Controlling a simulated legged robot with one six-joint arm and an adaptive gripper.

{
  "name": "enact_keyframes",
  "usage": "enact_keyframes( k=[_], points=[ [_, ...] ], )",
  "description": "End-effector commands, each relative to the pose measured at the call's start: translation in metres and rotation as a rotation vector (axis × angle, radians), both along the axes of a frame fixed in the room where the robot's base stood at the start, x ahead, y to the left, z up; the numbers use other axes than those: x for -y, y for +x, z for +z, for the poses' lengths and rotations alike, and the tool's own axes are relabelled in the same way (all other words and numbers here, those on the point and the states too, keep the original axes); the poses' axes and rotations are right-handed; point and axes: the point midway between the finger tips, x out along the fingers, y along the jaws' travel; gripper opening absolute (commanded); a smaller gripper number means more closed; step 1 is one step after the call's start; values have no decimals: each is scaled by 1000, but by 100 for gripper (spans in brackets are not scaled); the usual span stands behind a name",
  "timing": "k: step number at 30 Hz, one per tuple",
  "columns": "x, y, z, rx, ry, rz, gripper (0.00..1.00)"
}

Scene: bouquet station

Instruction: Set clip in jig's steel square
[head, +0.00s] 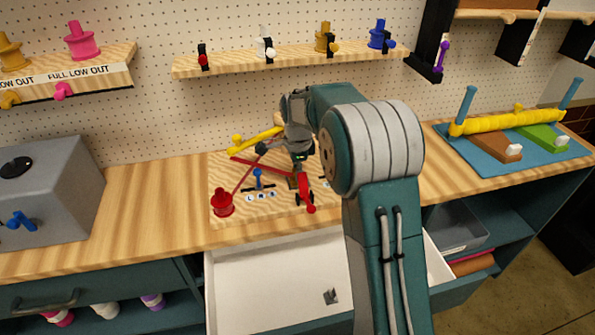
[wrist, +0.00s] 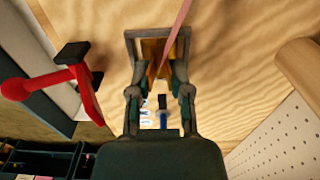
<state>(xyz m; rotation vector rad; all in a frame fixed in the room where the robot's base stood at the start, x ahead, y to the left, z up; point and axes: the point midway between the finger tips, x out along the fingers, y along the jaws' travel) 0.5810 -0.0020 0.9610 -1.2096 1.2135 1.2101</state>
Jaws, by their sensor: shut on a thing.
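My gripper (head: 298,160) reaches down over the wooden jig board on the counter. In the wrist view its fingers (wrist: 160,85) are shut on a small brass-coloured clip (wrist: 158,62). The steel square (wrist: 129,48) shows as a grey frame around the clip and fingertips. I cannot tell whether the clip is seated in it or just above it. A pink-red ribbon (wrist: 178,22) runs across the clip; in the head view the ribbon (head: 243,177) slants up from a red spool (head: 223,204). My gripper hides most of the square in the head view.
A yellow roll (head: 510,120) lies at right.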

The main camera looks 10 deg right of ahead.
Motion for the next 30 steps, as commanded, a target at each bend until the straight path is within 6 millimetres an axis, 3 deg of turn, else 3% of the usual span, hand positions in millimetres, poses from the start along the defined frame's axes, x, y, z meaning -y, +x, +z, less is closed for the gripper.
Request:
enact_keyframes(
  k=[8,9,10,11,23,30],
  points=[
    [1,0,-1,2,1,0,0],
    [1,0,-1,2,1,0,44],
    [0,0,-1,2,0,0,57],
    [0,0,-1,2,0,0,60],
    [0,0,2,2,0,0,60],
    [0,1,40,6,0,0,60]
  ],
)
